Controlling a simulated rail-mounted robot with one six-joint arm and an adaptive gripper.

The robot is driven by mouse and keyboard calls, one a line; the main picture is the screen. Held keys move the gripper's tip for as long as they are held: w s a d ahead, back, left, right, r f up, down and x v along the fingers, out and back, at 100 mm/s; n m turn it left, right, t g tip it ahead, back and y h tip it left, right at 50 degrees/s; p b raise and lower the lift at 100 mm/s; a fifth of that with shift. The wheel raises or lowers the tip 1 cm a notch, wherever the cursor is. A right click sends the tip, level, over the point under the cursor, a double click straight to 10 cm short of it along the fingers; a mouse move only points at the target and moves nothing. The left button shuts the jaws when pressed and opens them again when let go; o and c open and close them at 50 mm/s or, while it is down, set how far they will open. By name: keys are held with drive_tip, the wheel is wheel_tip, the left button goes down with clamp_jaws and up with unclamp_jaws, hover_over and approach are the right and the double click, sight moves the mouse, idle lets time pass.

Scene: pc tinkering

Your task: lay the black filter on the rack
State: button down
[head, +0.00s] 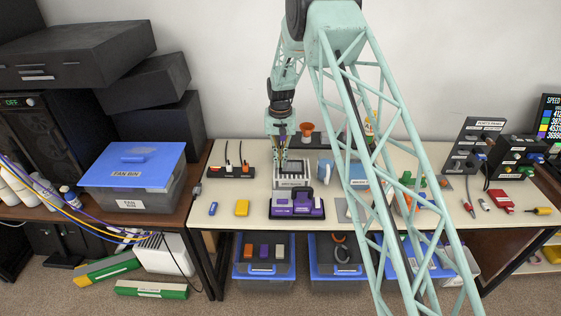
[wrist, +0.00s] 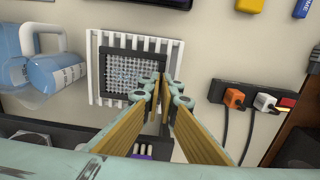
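The black filter (wrist: 128,72), a square black frame with a pale mesh, is over the white slatted rack (wrist: 94,60) in the wrist view. The rack's slats show beyond the filter's far and left edges. In the head view the filter (head: 293,171) shows above the rack's front label (head: 291,184). My gripper (wrist: 164,80) points down at the filter's right edge, its fingertips close together with the dark frame edge between them. My gripper (head: 281,163) hides part of the filter's left side in the head view. Whether the filter's underside touches the slats cannot be told.
A power strip (head: 231,171) with plugs and cables lies left of the rack in the head view. Bare tabletop lies around the yellow block (head: 242,208).

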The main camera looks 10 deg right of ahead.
drive_tip(key=c, duration=2.9)
unclamp_jaws()
drive_tip(key=shift+o, duration=0.2)
drive_tip(key=shift+r, duration=0.15)
wheel_tip(320, 180, up, 12)
